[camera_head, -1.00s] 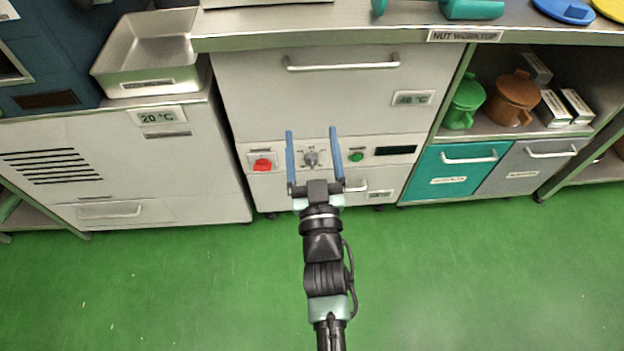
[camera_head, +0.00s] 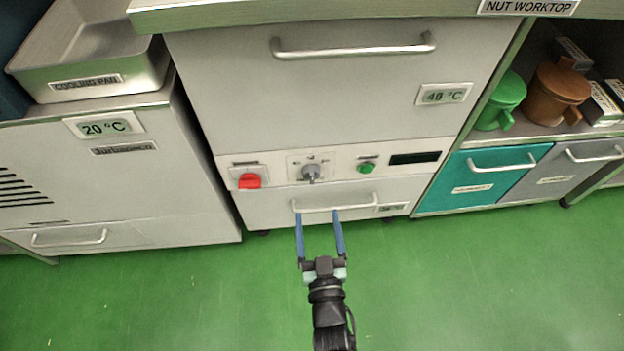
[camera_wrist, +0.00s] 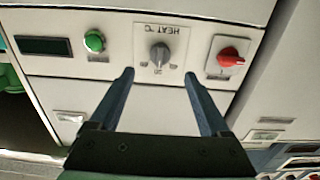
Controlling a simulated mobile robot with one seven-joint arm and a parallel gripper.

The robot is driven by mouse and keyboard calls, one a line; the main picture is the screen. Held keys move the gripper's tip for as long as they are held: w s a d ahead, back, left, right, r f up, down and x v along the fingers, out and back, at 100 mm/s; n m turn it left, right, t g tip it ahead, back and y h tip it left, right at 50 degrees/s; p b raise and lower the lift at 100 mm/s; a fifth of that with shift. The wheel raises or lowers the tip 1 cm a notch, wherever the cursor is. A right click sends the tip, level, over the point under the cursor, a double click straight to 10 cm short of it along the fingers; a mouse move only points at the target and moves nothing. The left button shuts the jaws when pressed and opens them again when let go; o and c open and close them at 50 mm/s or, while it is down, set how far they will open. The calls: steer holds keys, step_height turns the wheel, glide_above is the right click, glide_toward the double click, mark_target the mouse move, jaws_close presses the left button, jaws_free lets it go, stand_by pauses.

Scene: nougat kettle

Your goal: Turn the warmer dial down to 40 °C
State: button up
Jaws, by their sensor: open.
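The warmer dial (camera_head: 311,172) is a grey knob on a white scale plate, in the middle of the cabinet's control strip. In the wrist view the dial (camera_wrist: 160,56) sits under the upside-down label "HEAT °C"; its exact setting is too small to read. My gripper (camera_head: 318,212) is open and empty, with its two blue fingers pointing toward the cabinet, below the dial in the head view. In the wrist view my gripper's fingertips (camera_wrist: 157,77) lie on either side of the dial's lower part, apart from it. The cabinet's display (camera_head: 443,95) seems to read 40 °C.
A red switch (camera_head: 249,181) is left of the dial and a green button (camera_head: 366,168) right of it. A dark display (camera_head: 414,158) is further right. A drawer handle (camera_head: 335,203) lies below the dial, near my fingertips in the picture. Green floor in front is clear.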

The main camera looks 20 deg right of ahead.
mark_target(313, 182)
steer(key=b+x, duration=0.3)
steer(key=x, duration=0.7)
steer(key=shift+b, duration=0.4)
jaws_close()
steer(key=n+b, duration=0.2)
steer(key=n, duration=0.3)
steer(key=shift+f, duration=0.1)
steer(key=shift+s+d+n+b, duration=0.15)
steer(key=shift+n+b, duration=0.6)
steer(key=shift+n, duration=1.65)
